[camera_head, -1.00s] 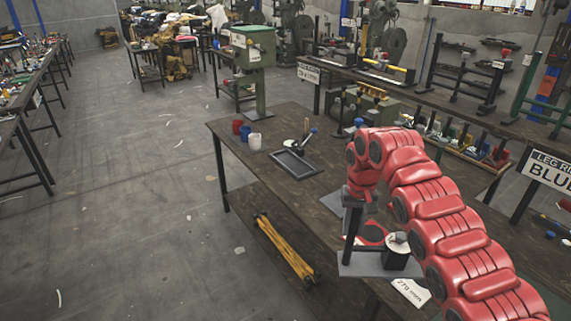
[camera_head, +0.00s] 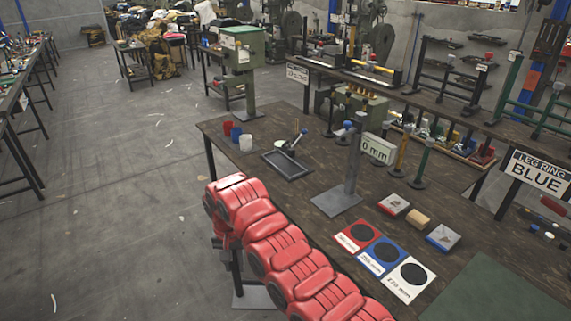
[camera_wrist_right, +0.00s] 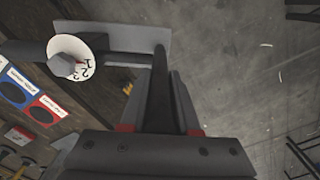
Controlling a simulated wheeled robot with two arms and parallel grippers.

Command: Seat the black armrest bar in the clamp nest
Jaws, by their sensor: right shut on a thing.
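My right gripper (camera_head: 221,238) hangs beyond the front left edge of the table in the head view, largely hidden by my red arm. In the right wrist view its jaws (camera_wrist_right: 163,105) are shut on the black armrest bar (camera_wrist_right: 161,75), which runs lengthwise between the fingers. A grey plate (camera_wrist_right: 112,36) lies past the bar's far end, and it also shows low in the head view (camera_head: 258,299). I cannot tell whether bar and plate are joined. A white marked dial (camera_wrist_right: 88,49) sits beside the plate. I cannot pick out the clamp nest for certain. My left gripper is not in view.
A grey stand (camera_head: 338,204) with a post stands on the workbench (camera_head: 300,190). Red (camera_head: 342,237), blue (camera_head: 372,247) and white (camera_head: 396,282) cards lie near it. Cups (camera_head: 245,143) and a dark tray (camera_head: 290,170) are farther left.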

